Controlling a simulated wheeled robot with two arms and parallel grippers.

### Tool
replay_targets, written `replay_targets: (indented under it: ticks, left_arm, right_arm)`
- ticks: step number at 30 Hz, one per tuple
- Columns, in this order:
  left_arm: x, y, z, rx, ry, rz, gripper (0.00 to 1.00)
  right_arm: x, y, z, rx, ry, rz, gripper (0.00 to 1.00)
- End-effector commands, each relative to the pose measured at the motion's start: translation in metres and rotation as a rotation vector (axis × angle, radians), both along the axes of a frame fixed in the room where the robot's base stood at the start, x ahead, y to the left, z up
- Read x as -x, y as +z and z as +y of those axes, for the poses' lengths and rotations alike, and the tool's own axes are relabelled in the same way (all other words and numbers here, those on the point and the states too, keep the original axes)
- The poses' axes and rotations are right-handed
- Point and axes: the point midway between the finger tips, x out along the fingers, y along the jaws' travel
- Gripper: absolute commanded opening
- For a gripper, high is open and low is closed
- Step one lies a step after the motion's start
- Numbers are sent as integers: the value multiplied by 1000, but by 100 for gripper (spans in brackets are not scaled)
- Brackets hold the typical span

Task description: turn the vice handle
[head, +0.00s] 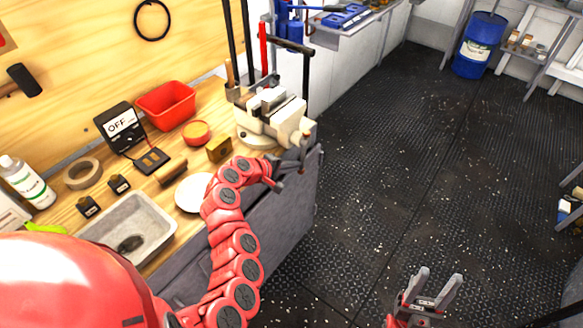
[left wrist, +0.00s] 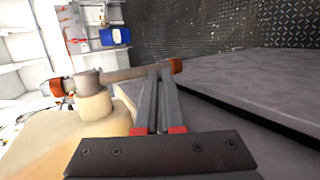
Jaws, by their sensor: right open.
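The bench vice (head: 268,112) is cream and grey and stands at the bench's far right corner. Its handle (left wrist: 125,74) is a grey bar with orange-brown end knobs, through a round boss on the cream screw end; it lies nearly level in the left wrist view. My left gripper (head: 274,176) is at the vice's front. In the left wrist view its fingers (left wrist: 160,75) are close together, their tips overlapping the bar near its far knob. Whether they clasp it is unclear. My right gripper (head: 438,290) is open and empty above the floor, away from the bench.
The bench holds a red bin (head: 166,106), an OFF meter (head: 121,127), a grey tray (head: 130,228), a white disc (head: 193,193) and a brass block (head: 219,149). Tall bars stand behind the vice. The dark floor (head: 400,170) right of the bench is clear; a blue drum (head: 479,45) stands far back.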

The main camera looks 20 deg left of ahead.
Motion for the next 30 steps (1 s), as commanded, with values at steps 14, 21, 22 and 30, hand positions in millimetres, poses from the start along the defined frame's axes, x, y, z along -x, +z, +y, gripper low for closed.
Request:
replay_targets:
  ticks: [14, 21, 22, 30]
  left_arm:
    - [2, -1, 0, 0, -2, 3, 0]
    - [18, 12, 13, 0, 2, -2, 0]
    - [22, 15, 15, 0, 3, -2, 0]
    - [61, 41, 40, 1, 3, -4, 0]
  right_arm:
    - [0, -1, 0, 0, 0, 0, 50]
    - [0, -6, 0, 0, 0, 0, 50]
    - [0, -7, 0, 0, 0, 0, 50]
    - [0, -17, 0, 0, 0, 0, 50]
